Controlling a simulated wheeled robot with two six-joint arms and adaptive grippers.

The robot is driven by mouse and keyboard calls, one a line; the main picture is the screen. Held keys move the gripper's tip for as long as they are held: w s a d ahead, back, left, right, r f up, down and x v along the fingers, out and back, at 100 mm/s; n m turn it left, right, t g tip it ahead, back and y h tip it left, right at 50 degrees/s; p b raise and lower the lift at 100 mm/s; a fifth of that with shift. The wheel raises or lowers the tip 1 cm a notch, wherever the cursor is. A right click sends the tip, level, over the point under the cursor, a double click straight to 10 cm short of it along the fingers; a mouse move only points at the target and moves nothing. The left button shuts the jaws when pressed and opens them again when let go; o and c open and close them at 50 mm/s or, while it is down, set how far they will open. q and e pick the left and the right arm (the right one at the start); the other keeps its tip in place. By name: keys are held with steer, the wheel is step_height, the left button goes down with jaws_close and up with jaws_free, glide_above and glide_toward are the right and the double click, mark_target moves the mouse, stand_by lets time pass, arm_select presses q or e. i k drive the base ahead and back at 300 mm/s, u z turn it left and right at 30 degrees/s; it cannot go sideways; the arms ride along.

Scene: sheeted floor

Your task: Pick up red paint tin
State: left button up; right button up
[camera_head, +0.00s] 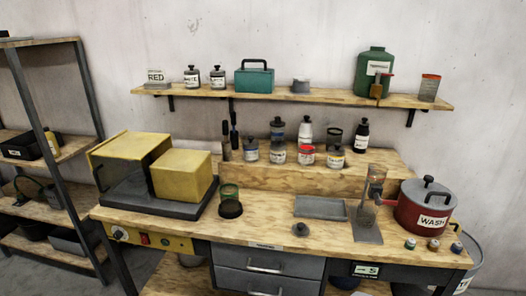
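A small tin with a red top and a pale label (306,156) stands upright on the raised wooden step at the back of the workbench; it is the likeliest red paint tin, but its label is too small to read. It stands in a row with similar small jars, a grey-topped one (278,154) on its left and a yellowish one (335,157) on its right. A white card reading RED (155,77) stands at the left of the wall shelf. Neither of my grippers is in view.
Taller bottles (305,131) stand behind the row. A wall shelf (220,93) hangs above. On the bench are a yellow-and-grey machine (183,175), a grey tray (320,207), and a red WASH pot (423,210) at right. Bare wood lies in front of the step.

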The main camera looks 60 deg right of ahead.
mark_target(306, 156)
steer(key=z, duration=0.3)
steer(key=i, duration=0.95)
steer(key=z, duration=0.7)
